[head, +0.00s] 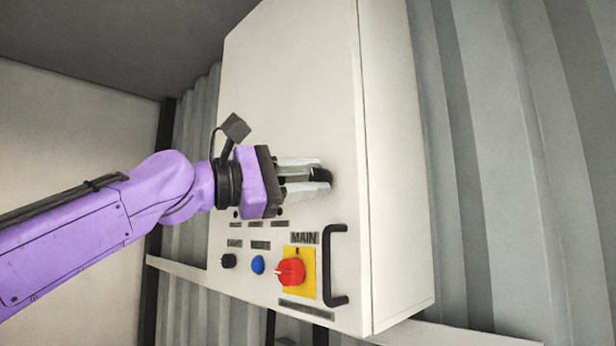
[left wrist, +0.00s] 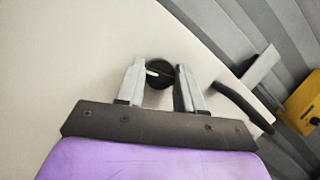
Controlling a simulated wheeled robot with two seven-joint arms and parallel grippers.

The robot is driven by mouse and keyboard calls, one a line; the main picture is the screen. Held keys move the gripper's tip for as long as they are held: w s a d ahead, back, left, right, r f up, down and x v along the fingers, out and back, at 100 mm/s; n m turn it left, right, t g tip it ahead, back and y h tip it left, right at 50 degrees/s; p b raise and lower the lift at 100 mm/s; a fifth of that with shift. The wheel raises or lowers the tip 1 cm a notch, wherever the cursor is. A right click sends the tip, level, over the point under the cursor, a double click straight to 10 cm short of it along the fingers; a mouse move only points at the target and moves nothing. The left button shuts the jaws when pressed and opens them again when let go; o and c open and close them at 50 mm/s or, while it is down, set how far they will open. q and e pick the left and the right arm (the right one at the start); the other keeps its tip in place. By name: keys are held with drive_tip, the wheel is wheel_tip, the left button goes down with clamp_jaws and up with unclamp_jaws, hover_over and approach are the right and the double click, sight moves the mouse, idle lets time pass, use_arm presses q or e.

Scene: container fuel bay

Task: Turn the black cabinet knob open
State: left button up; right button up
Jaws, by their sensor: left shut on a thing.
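The black cabinet knob (head: 324,175) is on the door of the white cabinet (head: 300,90). My left gripper (head: 322,175) reaches it from the left, with its two grey fingers on either side of it. In the left wrist view the round black knob (left wrist: 159,76) shows between the fingertips of my left gripper (left wrist: 160,78), with a short white mark on its face pointing left. The gripper is shut on the knob. The fingers hide part of the knob in the head view. The cabinet door is flush with the body. My right gripper is not in view.
Below are a red MAIN switch (head: 291,271) on a yellow plate, a blue button (head: 257,264) and a small black knob (head: 228,261). A black door handle (head: 329,265) sticks out at the lower right. Corrugated grey wall (head: 500,150) lies behind the cabinet.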

use_arm(q)
drive_tip(key=shift+r+m+g+y, duration=0.15)
drive_tip(key=shift+m+g+y, duration=0.25)
drive_tip(key=shift+m, duration=1.1)
drive_tip(key=shift+a+r, duration=0.1)
drive_tip(key=o, duration=1)
drive_tip(key=shift+o, duration=0.2)
drive_tip(key=shift+w, duration=0.1)
drive_tip(key=shift+a, duration=0.2)
drive_tip(key=b+v, duration=0.2)
drive_tip(key=v, duration=0.8)
